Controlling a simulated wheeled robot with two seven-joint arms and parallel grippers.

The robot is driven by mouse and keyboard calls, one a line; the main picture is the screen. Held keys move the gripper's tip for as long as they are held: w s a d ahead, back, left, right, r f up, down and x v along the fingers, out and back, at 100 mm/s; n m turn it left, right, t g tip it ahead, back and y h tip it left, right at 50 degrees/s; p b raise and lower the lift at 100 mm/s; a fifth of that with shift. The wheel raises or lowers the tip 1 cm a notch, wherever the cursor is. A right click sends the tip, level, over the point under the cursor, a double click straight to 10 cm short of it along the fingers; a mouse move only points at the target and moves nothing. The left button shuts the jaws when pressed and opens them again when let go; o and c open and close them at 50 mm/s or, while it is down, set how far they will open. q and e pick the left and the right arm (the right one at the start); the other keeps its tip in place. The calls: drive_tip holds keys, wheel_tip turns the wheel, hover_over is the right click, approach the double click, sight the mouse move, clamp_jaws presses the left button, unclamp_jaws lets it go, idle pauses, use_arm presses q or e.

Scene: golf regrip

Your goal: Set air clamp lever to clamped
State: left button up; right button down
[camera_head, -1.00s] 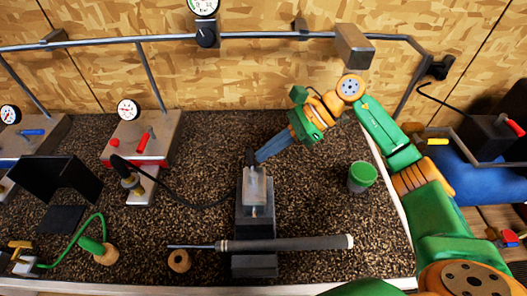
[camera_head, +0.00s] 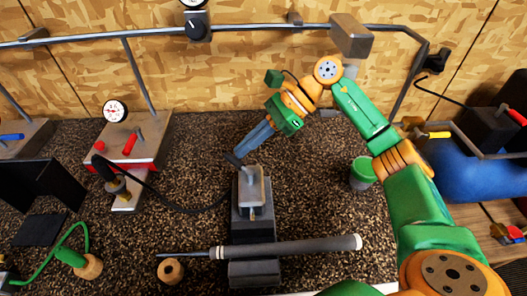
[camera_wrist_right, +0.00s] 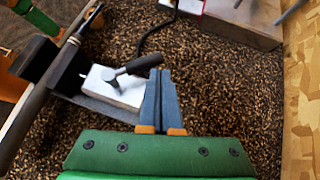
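The air clamp (camera_head: 251,188) is a pale grey block on a dark base, with a club shaft and its dark grip (camera_head: 290,247) lying across the front. Its short dark lever (camera_head: 232,159) points back and left from the block. In the right wrist view the lever (camera_wrist_right: 138,65) runs from a pivot on the pale block (camera_wrist_right: 122,91) towards my fingertips. My right gripper (camera_head: 241,153) has its blue fingers together, beside the lever's end. The fingers (camera_wrist_right: 157,74) overlap the lever's end in the wrist view; contact is hard to judge. My left gripper is not in view.
A green-lidded jar (camera_head: 362,173) stands right of the clamp. A gauge box with a red lever (camera_head: 130,144) stands at the left, and a black hose (camera_head: 170,205) runs towards the clamp. A tape roll (camera_head: 171,271) lies at the front.

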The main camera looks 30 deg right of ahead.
sight(226, 157)
drive_tip(key=shift+a+b, duration=0.8)
drive_tip(key=shift+a, duration=0.9)
drive_tip(key=shift+a+n+g, duration=0.45)
drive_tip(key=shift+n+g, duration=0.15)
drive_tip(key=shift+n, duration=0.1)
drive_tip(key=shift+s+a, duration=0.15)
drive_tip(key=shift+a, duration=0.15)
